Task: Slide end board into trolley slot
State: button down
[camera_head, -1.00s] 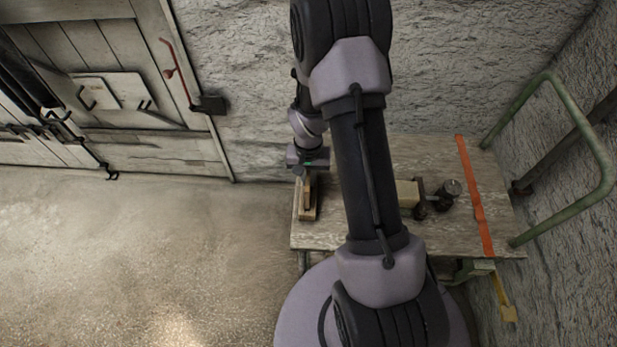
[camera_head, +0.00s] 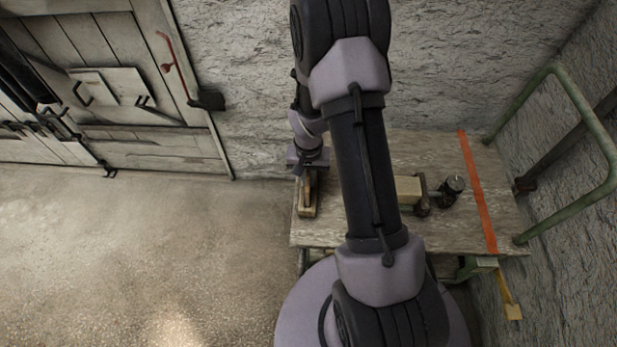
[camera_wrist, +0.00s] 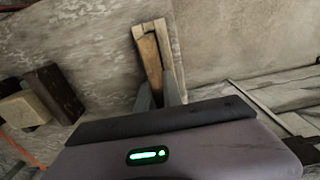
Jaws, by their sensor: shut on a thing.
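The trolley (camera_head: 445,235) has a worn wooden top and a green tube handle (camera_head: 590,115) at its right end. A narrow piece of light wood (camera_head: 307,208) stands at the trolley's left end. In the wrist view it appears as a brown board (camera_wrist: 151,58) beside a paler wooden frame (camera_wrist: 163,30); I take the brown board for the end board. My gripper (camera_wrist: 160,94) is shut on the brown board's near end. In the head view my gripper (camera_head: 308,178) is above the left end, partly hidden by my wrist. How far the board is in the slot cannot be told.
A pale block (camera_head: 408,190) and a dark fitting with a round knob (camera_head: 453,188) are on the trolley top. An orange strap (camera_head: 477,190) crosses it. The rough wall stands close behind, with a plank door (camera_head: 120,110) at left. Floor left of the trolley is clear.

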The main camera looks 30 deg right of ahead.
jog(key=shift+f+b, duration=0.55)
jog(key=shift+f, duration=0.15)
jog(key=c, duration=1.4)
grip_release()
jog(key=shift+r+p, duration=1.45)
jog(key=shift+r, duration=0.65)
jog(key=shift+s+a+f, duration=0.1)
